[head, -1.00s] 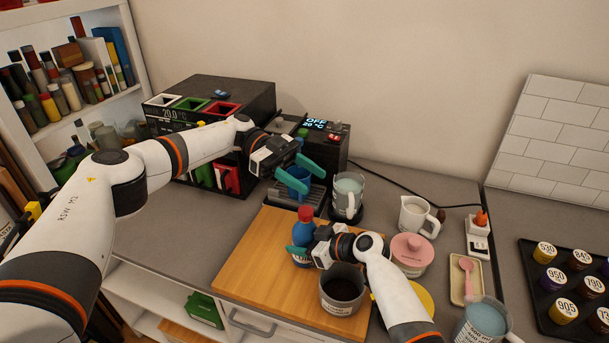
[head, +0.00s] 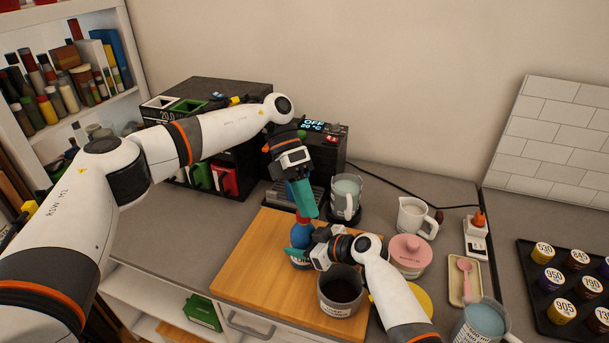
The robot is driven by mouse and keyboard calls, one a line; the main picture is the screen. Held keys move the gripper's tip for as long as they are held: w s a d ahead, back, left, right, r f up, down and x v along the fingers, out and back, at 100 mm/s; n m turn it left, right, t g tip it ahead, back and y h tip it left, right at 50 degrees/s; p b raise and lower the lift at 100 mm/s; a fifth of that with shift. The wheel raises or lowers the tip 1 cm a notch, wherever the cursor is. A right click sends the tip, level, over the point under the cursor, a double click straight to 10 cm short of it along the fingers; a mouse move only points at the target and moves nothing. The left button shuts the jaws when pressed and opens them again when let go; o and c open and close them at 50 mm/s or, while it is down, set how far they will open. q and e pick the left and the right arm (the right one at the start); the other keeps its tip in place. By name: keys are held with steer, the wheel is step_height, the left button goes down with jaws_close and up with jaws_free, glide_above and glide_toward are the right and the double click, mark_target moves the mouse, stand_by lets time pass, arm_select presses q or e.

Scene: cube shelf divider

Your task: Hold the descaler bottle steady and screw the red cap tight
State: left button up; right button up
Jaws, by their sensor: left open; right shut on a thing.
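The blue descaler bottle (head: 301,264) stands upright on the wooden board, partly covered by my grippers. A sliver of its red cap (head: 303,219) shows at the top; the rest is hidden behind my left fingers. My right gripper (head: 299,240) is shut on the bottle from the right side, its teal finger across the bottle's upper body. My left gripper (head: 305,200) points down right above the cap and is open. From this angle I cannot tell whether its fingers touch the cap or stand around it.
A dark-filled pot (head: 341,290) stands close to the right of the bottle, under my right wrist. The wooden board (head: 250,265) is clear to the left. Behind are a coffee machine (head: 325,150) and a glass jug (head: 346,195). A pink-lidded jar (head: 409,250) stands right.

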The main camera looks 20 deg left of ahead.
steer(key=shift+s+f, duration=0.1)
steer(key=shift+f, duration=0.1)
arm_select(q)
steer(key=w+a+r+m+t+y, duration=0.1)
steer(key=w+r+m+t+y, duration=0.15)
steer(key=m, duration=0.85)
steer(key=w+r+m+t+y, duration=0.1)
steer(key=m+t+y, duration=0.25)
steer(key=m, duration=0.75)
steer(key=shift+w+a+f, duration=0.1)
steer(key=shift+a+f, duration=0.05)
steer(key=shift+f, duration=2.15)
steer(key=shift+w+a+f, duration=0.1)
steer(key=shift+f, duration=2.15)
